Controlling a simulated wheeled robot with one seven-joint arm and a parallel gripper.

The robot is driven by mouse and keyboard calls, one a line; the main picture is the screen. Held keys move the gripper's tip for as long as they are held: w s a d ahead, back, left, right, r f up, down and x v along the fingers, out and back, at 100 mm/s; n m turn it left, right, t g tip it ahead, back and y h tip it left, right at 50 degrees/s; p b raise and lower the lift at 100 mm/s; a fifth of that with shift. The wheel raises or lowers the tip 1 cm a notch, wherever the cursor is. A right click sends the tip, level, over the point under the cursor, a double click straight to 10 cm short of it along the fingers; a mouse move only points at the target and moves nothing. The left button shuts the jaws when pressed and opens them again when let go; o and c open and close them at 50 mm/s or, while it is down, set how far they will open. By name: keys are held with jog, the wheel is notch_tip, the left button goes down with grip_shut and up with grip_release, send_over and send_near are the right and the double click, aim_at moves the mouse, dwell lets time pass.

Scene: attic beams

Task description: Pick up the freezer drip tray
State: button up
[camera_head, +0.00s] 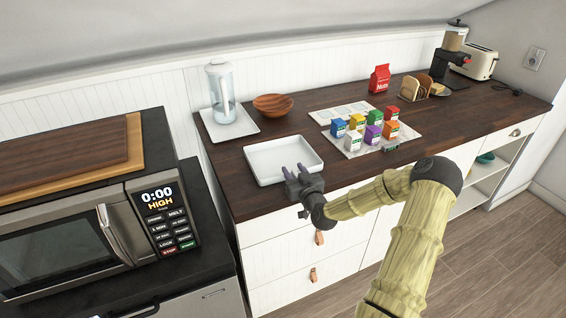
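A white, shallow rectangular tray (262,165), which looks like the drip tray, lies flat on the dark wooden counter near its front edge. It looks empty. My gripper (296,169) is at the tray's front right side, over or just at its near rim. Its two dark fingertips show apart, with a small gap between them. I cannot tell whether they touch the rim. The gripper hides a small part of the tray's near edge.
Behind the tray are a wooden bowl (273,104) and a glass pitcher (221,92) on another white tray (242,127). Several small coloured cartons stand on a mat (351,153) to the right. A microwave (60,248) stands at left. The counter right of the mat has free room.

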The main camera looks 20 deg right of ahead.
jog(key=shift+c, duration=0.4)
grip_shut()
jog(key=shift+r, duration=0.1)
notch_tip(320, 180, up, 10)
jog(key=shift+f+b, duration=0.1)
jog(key=shift+b, duration=0.3)
jog(key=shift+w, duration=0.15)
